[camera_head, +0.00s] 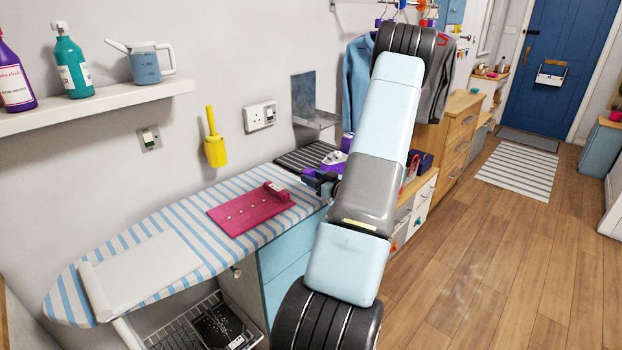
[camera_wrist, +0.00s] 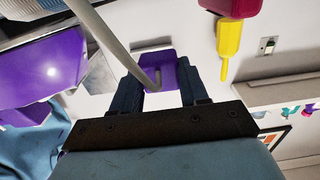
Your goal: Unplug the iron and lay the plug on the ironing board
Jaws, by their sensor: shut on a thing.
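My gripper (camera_wrist: 160,88) is shut on the purple plug (camera_wrist: 158,72), with a pale cord (camera_wrist: 110,38) running from it in the wrist view. In the head view my gripper (camera_head: 317,180) is over the far end of the striped ironing board (camera_head: 150,240), apart from the wall socket (camera_head: 260,115). A small purple patch of the plug (camera_head: 308,172) shows at the fingers. The purple and white iron (camera_head: 335,162) stands just beyond, partly hidden by my arm. A large purple part of the iron (camera_wrist: 50,65) fills the left of the wrist view.
A yellow brush (camera_head: 214,145) hangs on the wall. A shelf (camera_head: 100,105) holds bottles and a watering can.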

